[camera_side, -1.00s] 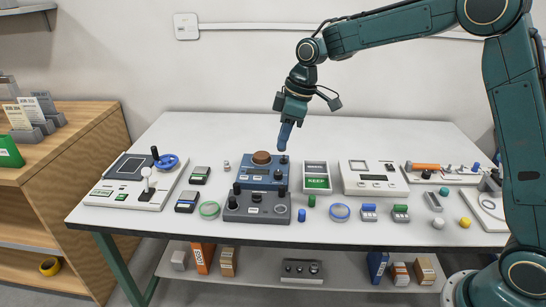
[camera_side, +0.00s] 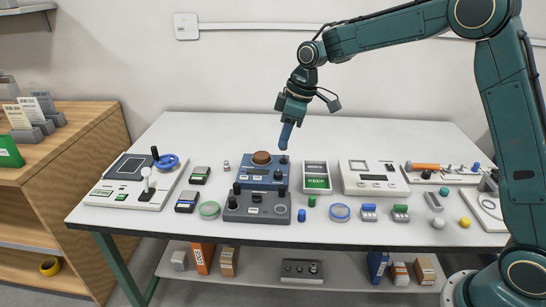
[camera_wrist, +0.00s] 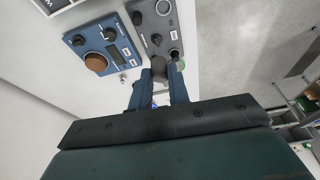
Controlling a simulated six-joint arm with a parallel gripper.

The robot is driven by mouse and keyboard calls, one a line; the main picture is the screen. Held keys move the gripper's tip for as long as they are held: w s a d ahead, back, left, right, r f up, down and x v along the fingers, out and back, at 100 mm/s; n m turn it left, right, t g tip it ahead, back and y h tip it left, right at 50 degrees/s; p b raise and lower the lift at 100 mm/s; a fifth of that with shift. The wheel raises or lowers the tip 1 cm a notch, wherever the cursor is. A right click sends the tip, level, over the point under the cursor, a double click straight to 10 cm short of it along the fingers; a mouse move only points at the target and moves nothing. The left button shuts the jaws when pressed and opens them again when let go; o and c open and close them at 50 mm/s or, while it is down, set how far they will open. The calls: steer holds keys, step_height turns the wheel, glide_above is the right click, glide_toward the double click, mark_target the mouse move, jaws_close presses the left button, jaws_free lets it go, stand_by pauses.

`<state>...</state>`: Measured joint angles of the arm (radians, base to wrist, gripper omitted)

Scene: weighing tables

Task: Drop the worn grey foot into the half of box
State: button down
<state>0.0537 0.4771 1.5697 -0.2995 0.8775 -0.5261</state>
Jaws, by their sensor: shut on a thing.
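My gripper (camera_side: 284,147) points down above the back right of the blue instrument, clear of the table. It is shut, with a narrow gap between its fingertips (camera_wrist: 160,76) in the wrist view. Something small and grey seems to sit in that gap, fitting the worn grey foot, but the fingers and background make it hard to tell. The box (camera_side: 328,177) is a grey tray with two halves, right of the blue instrument. Its front half bears a green KEEP label (camera_side: 317,183); its back half has a pale label too small to read.
The blue instrument (camera_side: 254,172) with a brown knob stands behind a dark grey knob unit (camera_side: 240,211). A white scale (camera_side: 382,189) stands right of the box.

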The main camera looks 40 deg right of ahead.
steer(key=w+d+f+m, duration=0.2)
steer(key=d+f, duration=0.2)
steer(key=d, duration=0.4)
steer(key=w+d+f+m+h, duration=0.1)
steer(key=w+d+f+m, duration=0.2)
steer(key=d+f, duration=0.2)
steer(key=w+d+f+m+h, duration=0.1)
steer(key=d+f, duration=0.4)
steer(key=d, duration=0.6)
steer(key=shift+w+d+f+m+t, duration=0.2)
steer(key=shift+w+d+m+t, duration=0.2)
steer(key=shift+w+m, duration=0.5)
steer(key=shift+s+a+f, duration=0.1)
steer(key=shift+s, duration=0.1)
steer(key=shift+f, duration=2.9)
steer(key=c, duration=1.3)
jaws_free()
steer(key=shift+o, duration=0.2)
steer(key=shift+r, duration=0.2)
